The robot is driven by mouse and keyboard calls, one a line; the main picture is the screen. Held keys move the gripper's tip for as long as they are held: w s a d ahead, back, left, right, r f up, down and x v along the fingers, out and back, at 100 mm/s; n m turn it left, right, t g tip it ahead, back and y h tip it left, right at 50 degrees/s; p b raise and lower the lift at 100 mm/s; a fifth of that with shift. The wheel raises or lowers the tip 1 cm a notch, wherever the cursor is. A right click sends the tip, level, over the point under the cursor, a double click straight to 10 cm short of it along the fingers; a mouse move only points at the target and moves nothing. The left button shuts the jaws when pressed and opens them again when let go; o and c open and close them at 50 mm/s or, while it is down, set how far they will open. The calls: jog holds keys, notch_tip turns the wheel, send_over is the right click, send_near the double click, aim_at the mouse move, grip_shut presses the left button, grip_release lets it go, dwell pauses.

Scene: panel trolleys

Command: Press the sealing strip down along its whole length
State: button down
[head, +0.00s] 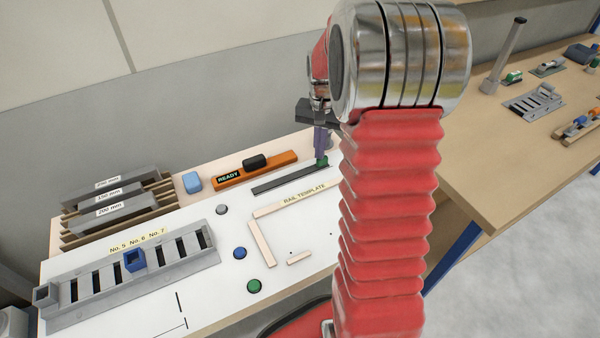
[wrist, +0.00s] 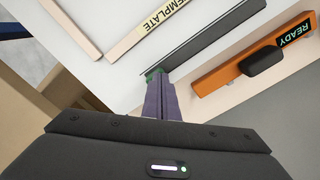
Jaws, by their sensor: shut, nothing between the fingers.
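The sealing strip looks to be the long dark grey strip (head: 285,181) lying on the white board behind the rail template; it also shows in the wrist view (wrist: 215,38). My gripper (head: 321,157) points down at the strip's right end in the head view. In the wrist view its purple fingers (wrist: 160,88) are together with nothing between them, at the strip's near end. A small green part (wrist: 152,73) shows at the fingertips, partly hidden by them. I cannot tell whether the tips touch the strip.
An orange bar marked READY (head: 235,178) with a black block lies behind the strip. The pale rail template (head: 262,238) lies in front. Another table (head: 480,150) is right.

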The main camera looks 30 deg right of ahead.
jog(key=shift+f, duration=0.35)
dwell(0.8)
jog(key=shift+r, duration=1.55)
jog(key=shift+a, duration=0.1)
send_over(301, 173)
jog(key=shift+w, duration=0.1)
jog(key=shift+f, duration=3.05)
dwell(0.8)
